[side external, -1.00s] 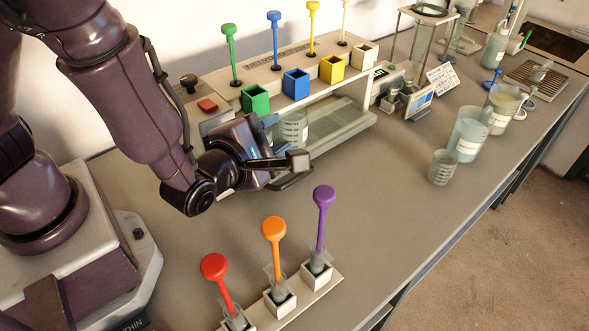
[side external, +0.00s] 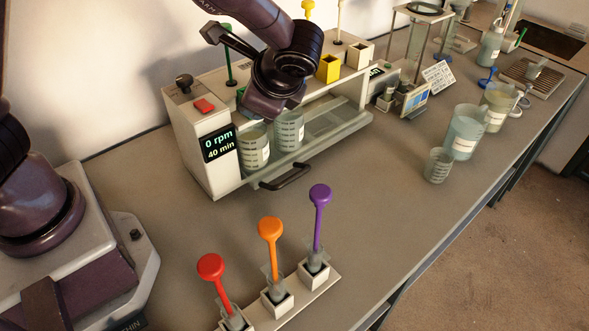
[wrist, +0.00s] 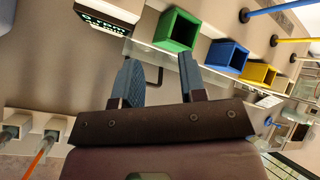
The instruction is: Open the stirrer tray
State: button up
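The stirrer tray (side external: 325,138) is a pale, shallow tray along the front of the white stirrer housing. Its front edge stands out past the housing in the side view, but how far it is pulled out I cannot tell. Two graduated beakers, a left one (side external: 254,152) and a right one (side external: 289,130), stand at its left part. The dark curved handle (side external: 285,177) is at its front and free. My gripper (wrist: 157,60) has its blue-grey fingers apart and nothing held in the wrist view. In the side view my wrist is above the beakers; the fingertips are hidden.
The stirrer's display (side external: 220,143) reads 0 rpm and 40 min. Yellow (side external: 328,68) and other coloured holders line its top. A rack with red (side external: 211,268), orange and purple stirrers stands in front. Several beakers stand at right; the bench between is clear.

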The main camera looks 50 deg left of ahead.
jog(key=w+d+n+g+h, duration=0.1)
jog(key=w+d+n+h, duration=0.4)
jog(key=n, duration=0.5)
jog(key=n+h, duration=0.1)
send_near(294, 176)
jog(key=x, duration=0.8)
jog(key=shift+a+f, duration=0.1)
jog(key=shift+f, duration=0.15)
grip_shut()
